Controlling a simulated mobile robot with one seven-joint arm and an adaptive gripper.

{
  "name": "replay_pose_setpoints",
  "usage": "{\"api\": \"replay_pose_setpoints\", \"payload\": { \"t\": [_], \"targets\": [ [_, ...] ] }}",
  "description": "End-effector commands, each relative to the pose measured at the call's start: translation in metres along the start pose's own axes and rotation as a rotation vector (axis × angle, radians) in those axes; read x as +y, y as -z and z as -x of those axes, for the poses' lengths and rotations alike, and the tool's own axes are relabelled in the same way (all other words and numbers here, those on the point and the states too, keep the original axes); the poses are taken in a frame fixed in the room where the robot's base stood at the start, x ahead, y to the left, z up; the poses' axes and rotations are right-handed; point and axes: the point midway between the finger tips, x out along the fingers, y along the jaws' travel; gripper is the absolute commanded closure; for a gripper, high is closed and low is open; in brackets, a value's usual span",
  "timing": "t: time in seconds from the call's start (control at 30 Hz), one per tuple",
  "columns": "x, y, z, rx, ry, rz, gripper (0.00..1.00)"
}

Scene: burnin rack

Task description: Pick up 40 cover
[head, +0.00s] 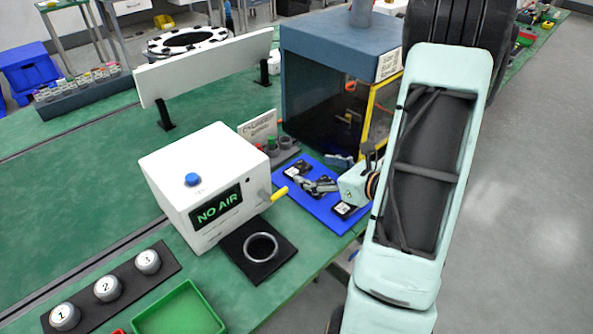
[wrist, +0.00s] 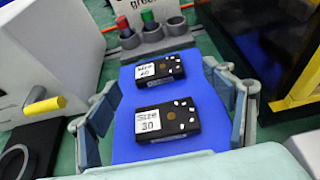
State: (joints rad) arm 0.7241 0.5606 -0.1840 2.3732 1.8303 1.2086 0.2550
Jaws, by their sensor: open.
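The 40 cover (wrist: 158,71) is a flat black block with a white label, lying on a blue mat (wrist: 180,165) in the wrist view. A similar cover labelled 30 (wrist: 155,122) lies nearer to the camera on the same mat. My gripper (wrist: 160,88) is open and empty, its fingers spread to the left and right of the covers. In the head view my gripper (head: 308,184) is over the blue mat (head: 308,203). A black cover (head: 298,169) shows just beyond the fingers and another (head: 345,210) below my wrist; their labels are too small to read there.
A white box reading NO AIR (head: 205,190) with a yellow lever (head: 279,194) stands left of the mat. A dark-walled cabinet (head: 330,90) stands behind and right. A holder with red and green pieces (wrist: 155,42) sits beyond the mat.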

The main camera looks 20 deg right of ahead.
Motion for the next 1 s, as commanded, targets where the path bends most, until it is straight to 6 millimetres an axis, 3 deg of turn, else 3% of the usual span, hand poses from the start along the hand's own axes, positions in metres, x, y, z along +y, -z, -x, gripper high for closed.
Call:
{"api": "replay_pose_setpoints", "payload": {
  "t": [0.5, 0.8, 1.0],
  "targets": [
    [0.005, 0.002, -0.059, 0.002, -0.002, 0.003, 0.25],
    [0.005, 0.002, -0.063, 0.002, 0.001, 0.003, 0.25],
    [0.005, 0.002, -0.063, 0.002, 0.000, 0.003, 0.47]
  ]
}}
